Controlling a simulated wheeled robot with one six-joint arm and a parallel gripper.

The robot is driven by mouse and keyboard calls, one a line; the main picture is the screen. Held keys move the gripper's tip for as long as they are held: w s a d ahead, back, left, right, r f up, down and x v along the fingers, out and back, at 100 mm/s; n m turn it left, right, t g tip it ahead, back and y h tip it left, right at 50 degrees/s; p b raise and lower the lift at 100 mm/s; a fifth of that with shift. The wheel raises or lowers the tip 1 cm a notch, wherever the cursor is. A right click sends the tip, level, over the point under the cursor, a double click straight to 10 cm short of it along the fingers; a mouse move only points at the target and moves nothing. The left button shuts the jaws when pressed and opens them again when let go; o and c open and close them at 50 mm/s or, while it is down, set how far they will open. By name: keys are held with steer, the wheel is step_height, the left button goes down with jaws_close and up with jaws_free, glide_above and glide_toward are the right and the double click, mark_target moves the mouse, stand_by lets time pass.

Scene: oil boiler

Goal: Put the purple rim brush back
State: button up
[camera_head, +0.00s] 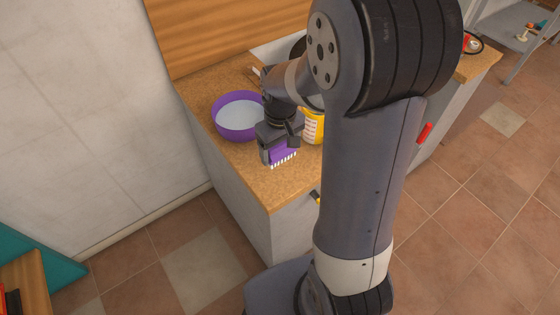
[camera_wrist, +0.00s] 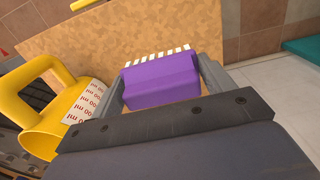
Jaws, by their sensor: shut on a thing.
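The purple rim brush (camera_head: 281,152) has a purple block body and a row of white bristles. My gripper (camera_head: 279,143) is shut on it, just over the front part of the counter. In the wrist view the brush (camera_wrist: 162,80) sits between the two grey fingers of my gripper (camera_wrist: 163,83), bristles pointing away from the palm. I cannot tell whether the bristles touch the counter. A purple bowl (camera_head: 221,127) with pale contents stands to the left of my gripper.
A yellow measuring jug (camera_head: 313,128) stands close right of my gripper; its handle (camera_wrist: 42,78) shows in the wrist view. The tan counter (camera_head: 262,188) is bare at its front corner. A wooden board (camera_head: 205,38) rises behind. My arm hides much of the counter's right side.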

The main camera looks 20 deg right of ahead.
mark_target(280, 160)
steer(key=shift+f, duration=2.45)
steer(key=shift+f, duration=0.1)
steer(key=o, duration=1)
steer(key=shift+c, duration=0.2)
step_height(280, 160, up, 12)
steer(key=shift+r+p, duration=0.15)
steer(key=shift+p, duration=0.15)
